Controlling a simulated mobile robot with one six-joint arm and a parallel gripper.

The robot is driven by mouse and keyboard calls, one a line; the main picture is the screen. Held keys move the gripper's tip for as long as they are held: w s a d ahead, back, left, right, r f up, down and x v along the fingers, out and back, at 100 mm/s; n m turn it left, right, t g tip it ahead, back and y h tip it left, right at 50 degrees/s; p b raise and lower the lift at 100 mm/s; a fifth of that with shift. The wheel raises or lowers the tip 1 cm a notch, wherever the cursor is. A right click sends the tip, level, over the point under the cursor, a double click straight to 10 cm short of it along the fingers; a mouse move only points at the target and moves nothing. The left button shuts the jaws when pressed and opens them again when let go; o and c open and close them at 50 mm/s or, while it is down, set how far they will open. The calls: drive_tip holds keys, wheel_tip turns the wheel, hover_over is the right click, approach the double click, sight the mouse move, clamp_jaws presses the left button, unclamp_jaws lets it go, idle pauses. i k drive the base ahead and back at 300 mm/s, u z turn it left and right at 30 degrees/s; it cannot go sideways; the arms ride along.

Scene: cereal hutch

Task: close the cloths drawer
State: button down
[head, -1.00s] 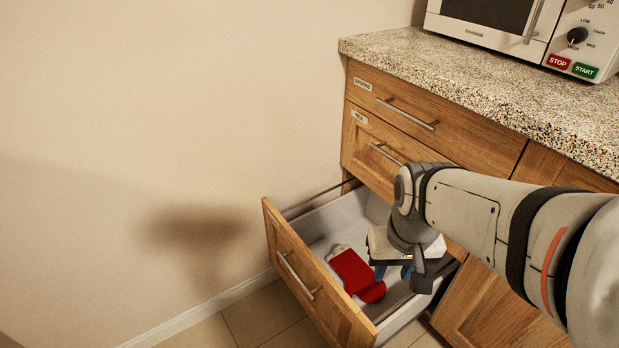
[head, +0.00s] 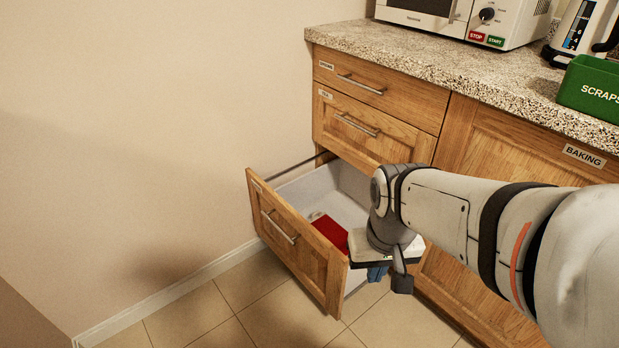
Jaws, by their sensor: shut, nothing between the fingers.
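The bottom drawer (head: 290,237) of the wooden cabinet stands pulled well out, its handle (head: 279,228) facing the lower left. The label on its front is too small to read. A red cloth-like item (head: 331,232) lies inside, partly hidden by my arm. My gripper (head: 388,276) is shut and empty, pointing down by the drawer's right side wall, behind the front panel. A small blue patch shows under it, and I cannot tell whether it is a fingertip or something in the drawer. My wrist hides part of the drawer; contact cannot be told.
Two shut drawers (head: 385,88) (head: 365,130) sit above. To the right is a door labelled BAKING (head: 500,150). The speckled counter (head: 440,60) holds a microwave (head: 450,18), a kettle-like appliance (head: 582,30) and a green SCRAPS bin (head: 592,90). The tiled floor (head: 240,300) before the drawer is clear.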

sight(337, 188)
drive_tip(key=k, duration=1)
drive_tip(key=u, duration=0.85)
drive_tip(key=i, duration=1.35)
drive_tip(key=z, duration=0.9)
